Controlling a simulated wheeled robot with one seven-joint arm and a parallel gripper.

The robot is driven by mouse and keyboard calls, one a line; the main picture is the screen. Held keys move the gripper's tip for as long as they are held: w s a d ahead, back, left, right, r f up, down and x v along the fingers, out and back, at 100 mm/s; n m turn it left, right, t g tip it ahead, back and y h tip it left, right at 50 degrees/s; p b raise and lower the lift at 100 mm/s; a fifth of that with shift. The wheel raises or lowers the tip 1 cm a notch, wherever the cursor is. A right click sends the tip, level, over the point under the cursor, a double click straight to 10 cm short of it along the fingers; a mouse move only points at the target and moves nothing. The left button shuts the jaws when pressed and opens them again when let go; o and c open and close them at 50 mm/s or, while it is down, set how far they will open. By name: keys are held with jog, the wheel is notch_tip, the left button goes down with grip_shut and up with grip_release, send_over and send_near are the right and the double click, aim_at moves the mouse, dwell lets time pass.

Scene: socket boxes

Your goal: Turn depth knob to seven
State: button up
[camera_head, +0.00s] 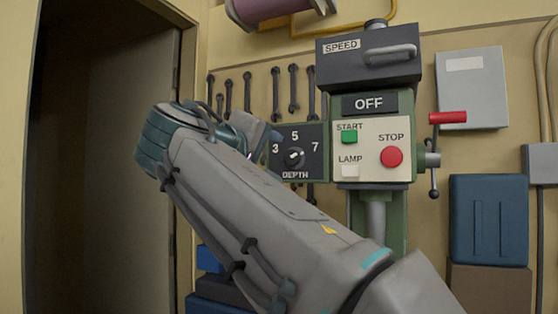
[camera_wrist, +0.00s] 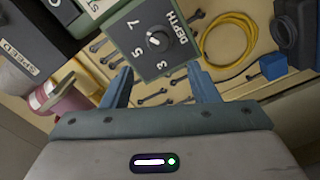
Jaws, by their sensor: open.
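The depth knob (camera_head: 294,157) is a small dark round knob with a white mark, on a dark panel (camera_head: 316,168) labelled DEPTH with the numbers 3, 5 and 7 around it. The knob also shows in the wrist view (camera_wrist: 157,41), where the panel appears rotated. I cannot tell surely which number the mark points at. My gripper (camera_wrist: 160,76) is open and empty, its two blue fingers spread apart below the knob in the wrist view. They appear apart from the knob. In the head view my arm hides most of the gripper, just left of the panel.
Right of the panel is a machine face with a green START button (camera_head: 349,137), a red STOP button (camera_head: 391,157) and a white LAMP button (camera_head: 349,171). A red-handled lever (camera_head: 447,118) sticks out at right. Wrenches hang on the wall behind. A dark doorway is at left.

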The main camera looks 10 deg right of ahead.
jog(key=shift+v, duration=1.45)
